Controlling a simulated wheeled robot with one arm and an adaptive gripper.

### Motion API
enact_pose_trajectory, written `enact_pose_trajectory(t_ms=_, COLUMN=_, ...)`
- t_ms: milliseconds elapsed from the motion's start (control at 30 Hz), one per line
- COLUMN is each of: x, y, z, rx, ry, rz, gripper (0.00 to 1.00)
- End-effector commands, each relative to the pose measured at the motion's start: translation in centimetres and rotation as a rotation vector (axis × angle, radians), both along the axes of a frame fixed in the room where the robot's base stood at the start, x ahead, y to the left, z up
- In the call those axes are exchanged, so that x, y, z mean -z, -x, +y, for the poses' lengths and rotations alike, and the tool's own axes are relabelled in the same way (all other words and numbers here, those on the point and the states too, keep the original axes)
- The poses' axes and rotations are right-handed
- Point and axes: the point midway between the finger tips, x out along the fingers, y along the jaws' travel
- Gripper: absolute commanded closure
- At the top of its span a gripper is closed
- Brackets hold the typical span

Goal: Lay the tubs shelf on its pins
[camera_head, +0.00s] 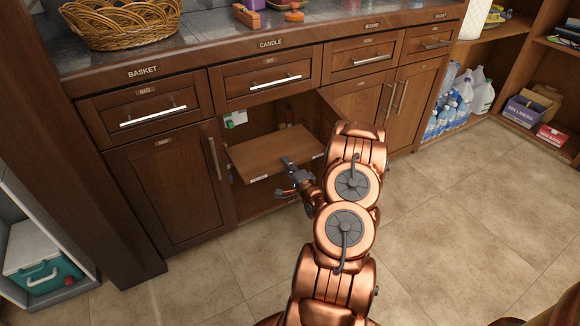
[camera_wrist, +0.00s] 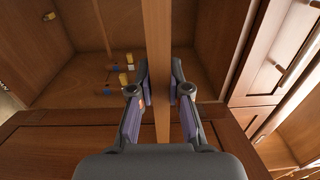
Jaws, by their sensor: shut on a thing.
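The tubs shelf (camera_head: 268,153) is a flat brown wooden board partly inside the open cabinet, its front edge sticking out of the opening. In the head view it looks slightly tilted. My gripper (camera_head: 291,172) is at the board's front edge. In the wrist view my gripper (camera_wrist: 159,92) is shut on the shelf (camera_wrist: 159,45), one finger on each face, and the board shows edge-on between them. I cannot make out the pins under the board or whether it touches them.
An open cabinet door (camera_head: 328,115) stands right of the opening. A closed door (camera_head: 171,185) is on the left, drawers (camera_head: 265,83) above. The cabinet floor (camera_head: 262,200) below the board looks bare. Bottles (camera_head: 450,105) stand at right.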

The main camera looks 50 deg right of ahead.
Motion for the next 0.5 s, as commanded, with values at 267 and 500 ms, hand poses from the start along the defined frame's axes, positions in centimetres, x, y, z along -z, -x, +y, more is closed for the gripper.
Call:
enact_pose_trajectory(t_ms=267, x=-0.3, y=-2.0, z=-0.9, rx=-0.001, ry=0.003, rz=-0.004, gripper=1.00)
enact_pose_trajectory(t_ms=500, x=-0.2, y=-3.7, z=-1.6, rx=-0.002, ry=0.002, rz=-0.002, gripper=1.00)
